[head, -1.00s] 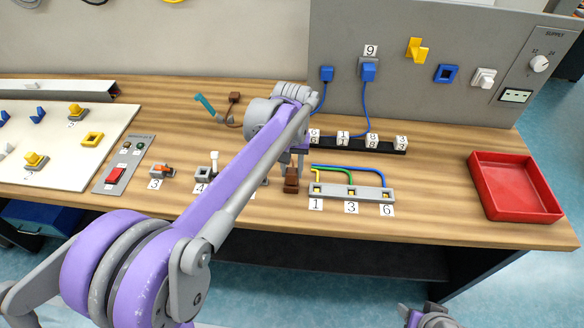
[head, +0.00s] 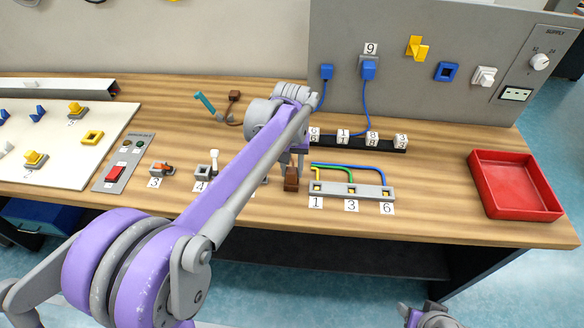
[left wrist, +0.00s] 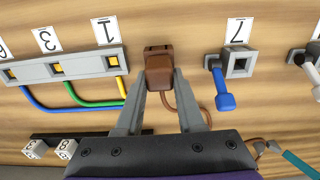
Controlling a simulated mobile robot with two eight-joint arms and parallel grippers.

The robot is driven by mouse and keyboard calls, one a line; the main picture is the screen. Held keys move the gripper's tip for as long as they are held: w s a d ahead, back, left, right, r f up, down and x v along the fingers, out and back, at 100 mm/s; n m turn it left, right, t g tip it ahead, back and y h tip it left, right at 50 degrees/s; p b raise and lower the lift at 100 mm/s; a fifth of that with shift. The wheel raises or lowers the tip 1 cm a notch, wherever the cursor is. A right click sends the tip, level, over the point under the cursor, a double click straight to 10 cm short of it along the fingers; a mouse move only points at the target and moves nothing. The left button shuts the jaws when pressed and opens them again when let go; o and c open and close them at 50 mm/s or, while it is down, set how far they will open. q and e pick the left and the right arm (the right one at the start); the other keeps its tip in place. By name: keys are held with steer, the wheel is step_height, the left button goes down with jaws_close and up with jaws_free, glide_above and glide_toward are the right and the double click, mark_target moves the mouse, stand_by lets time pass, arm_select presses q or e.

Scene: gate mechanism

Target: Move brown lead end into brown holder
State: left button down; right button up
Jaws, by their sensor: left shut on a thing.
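My left gripper (head: 292,170) reaches down over the workbench near the front strip. It is shut on the brown lead end (head: 291,184), a brown block that also shows between the fingertips in the left wrist view (left wrist: 159,64). A thin brown cable (left wrist: 187,98) runs from behind the block toward the right in that view. Another brown block (head: 234,96) with a cable lies further back on the bench; I cannot tell whether it is the brown holder. My right gripper (head: 428,314) shows only partly at the bottom edge, and its jaws are unclear.
A grey strip (head: 373,193) with yellow, green and blue wires and labels 1, 3, 6 lies just right of the held block. Holder 7 (left wrist: 239,64) with a blue lever is on the other side. A red tray (head: 515,208) stands at the right. Numbered cubes (head: 372,139) stand behind.

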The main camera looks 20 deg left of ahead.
arm_select(q)
steer(key=shift+f, duration=0.15)
steer(key=shift+c, duration=2.2)
jaws_free()
